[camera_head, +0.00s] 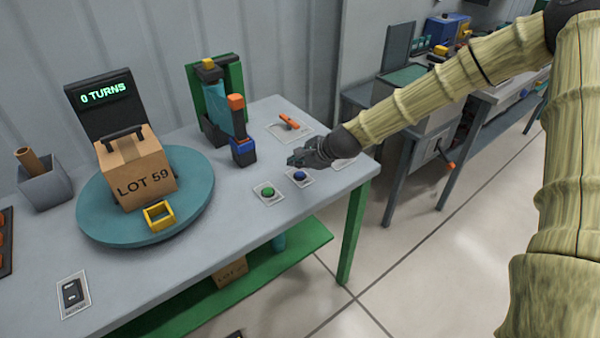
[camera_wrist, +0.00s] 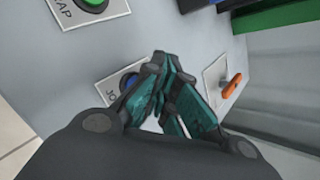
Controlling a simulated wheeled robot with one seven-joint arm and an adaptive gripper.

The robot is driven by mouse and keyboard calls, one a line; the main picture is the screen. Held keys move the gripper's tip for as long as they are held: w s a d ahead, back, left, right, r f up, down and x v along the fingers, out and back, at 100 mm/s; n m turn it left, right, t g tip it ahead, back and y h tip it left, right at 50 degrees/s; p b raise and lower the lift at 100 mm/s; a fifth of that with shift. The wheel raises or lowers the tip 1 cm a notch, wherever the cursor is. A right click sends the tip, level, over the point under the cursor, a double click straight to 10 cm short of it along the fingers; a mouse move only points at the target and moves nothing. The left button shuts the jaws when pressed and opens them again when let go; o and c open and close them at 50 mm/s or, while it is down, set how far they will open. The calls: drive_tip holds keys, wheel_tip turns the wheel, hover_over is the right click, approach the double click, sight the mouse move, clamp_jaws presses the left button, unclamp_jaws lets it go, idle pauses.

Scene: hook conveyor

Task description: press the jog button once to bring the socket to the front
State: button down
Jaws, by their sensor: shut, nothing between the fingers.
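The jog button is blue (camera_head: 299,176) and sits on a pale plate near the right end of the table. In the wrist view the blue button (camera_wrist: 129,79) is partly hidden behind my fingers, with "JO" readable on its plate. My gripper (camera_head: 297,160) is shut and empty, close above the button; I cannot tell whether it touches. A teal turntable (camera_head: 198,180) carries a cardboard box (camera_head: 138,172) marked "LOT 59". A yellow square frame (camera_head: 158,215), possibly the socket, sits at the turntable's near edge. A display (camera_head: 104,93) behind reads "0 TURNS".
A green button (camera_head: 266,190) sits left of the blue one. An orange lever (camera_head: 289,121) on a plate lies behind my gripper. A black switch (camera_head: 72,292) is at front left.

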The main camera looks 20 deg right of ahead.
sight(298, 175)
drive_tip(key=shift+r+p, duration=1.2)
drive_tip(key=shift+r, duration=0.8)
